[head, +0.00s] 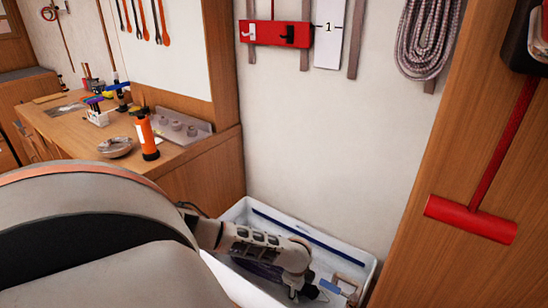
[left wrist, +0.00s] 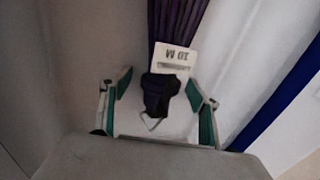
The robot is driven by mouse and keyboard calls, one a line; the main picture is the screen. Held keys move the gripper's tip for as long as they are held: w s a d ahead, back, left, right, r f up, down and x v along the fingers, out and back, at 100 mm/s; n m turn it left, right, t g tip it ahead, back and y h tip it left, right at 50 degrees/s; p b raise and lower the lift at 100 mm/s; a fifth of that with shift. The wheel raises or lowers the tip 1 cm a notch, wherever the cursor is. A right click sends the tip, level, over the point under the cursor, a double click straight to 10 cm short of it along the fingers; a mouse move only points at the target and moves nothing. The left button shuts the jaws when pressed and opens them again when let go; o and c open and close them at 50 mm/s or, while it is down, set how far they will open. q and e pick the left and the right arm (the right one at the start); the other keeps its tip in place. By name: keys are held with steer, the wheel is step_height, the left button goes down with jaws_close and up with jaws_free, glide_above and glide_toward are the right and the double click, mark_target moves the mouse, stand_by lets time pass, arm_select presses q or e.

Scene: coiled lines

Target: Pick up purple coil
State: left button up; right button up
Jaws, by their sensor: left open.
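The purple coil (left wrist: 178,22) lies in the white bin (head: 238,211). In the left wrist view its strands run down from the top edge to a white tag (left wrist: 174,57) printed "10 M" and a dark bundled end or strap (left wrist: 158,92). In the head view a purple patch of it (head: 262,270) shows beside my left arm, which hides the rest. My left gripper (left wrist: 158,84) is open, its green-padded fingers on either side of the dark end. I cannot tell whether they touch it. My left gripper also shows low in the bin (head: 306,291). My right gripper is not in view.
Bin walls stand close around my left gripper, with a blue stripe (left wrist: 285,88) on the right. Small blue and brown items (head: 345,287) lie at the bin's right end. A wooden workbench (head: 70,125) stands left; a greyish-mauve coil (head: 428,40) hangs on the wall.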

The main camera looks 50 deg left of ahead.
arm_select(q)
steer(key=shift+w, duration=0.1)
steer(key=c, duration=1.6)
steer(key=shift+c, duration=0.2)
steer(key=shift+r, duration=0.1)
